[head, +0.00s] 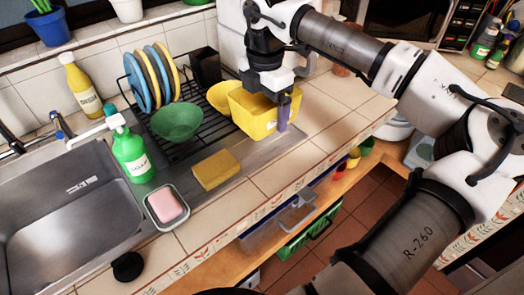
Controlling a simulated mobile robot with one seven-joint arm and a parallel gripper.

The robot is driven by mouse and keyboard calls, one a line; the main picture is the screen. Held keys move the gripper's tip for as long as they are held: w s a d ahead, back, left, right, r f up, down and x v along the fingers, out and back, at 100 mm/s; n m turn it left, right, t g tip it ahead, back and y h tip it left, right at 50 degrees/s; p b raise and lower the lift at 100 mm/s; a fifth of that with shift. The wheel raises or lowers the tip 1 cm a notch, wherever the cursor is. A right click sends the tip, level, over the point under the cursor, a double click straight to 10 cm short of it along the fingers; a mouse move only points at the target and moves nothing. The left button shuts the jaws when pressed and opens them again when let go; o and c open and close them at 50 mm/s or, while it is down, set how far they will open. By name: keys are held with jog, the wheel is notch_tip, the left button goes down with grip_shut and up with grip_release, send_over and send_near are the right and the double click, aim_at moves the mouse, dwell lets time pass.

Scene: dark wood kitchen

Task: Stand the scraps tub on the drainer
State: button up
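The scraps tub, which I take to be the yellow tub (250,118), is at the right end of the black wire drainer (203,133). It looks upright. I cannot tell whether its base rests on the wires, on the metal board or just above. My gripper (279,100) is at the tub's right side, pointing down. One finger shows outside the tub's right wall, close to it. The other finger is hidden, so I cannot tell whether the gripper is closed on the wall.
The drainer holds a green bowl (178,122), a yellow bowl (221,96), upright plates (152,77) and a black holder (206,66). A sponge (215,170), soap dish (166,206) and green bottle (132,155) stand in front and left. The sink (65,215) is left. Tiled counter (335,100) at right is clear.

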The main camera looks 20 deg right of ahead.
aim_at(264, 152)
notch_tip(264, 152, down, 10)
jog(key=b, duration=0.4)
jog(key=shift+f, duration=0.15)
jog(key=o, duration=0.8)
jog(key=shift+c, duration=0.2)
notch_tip(264, 152, up, 12)
jog(key=shift+r+b, duration=0.2)
jog(key=shift+b, duration=0.35)
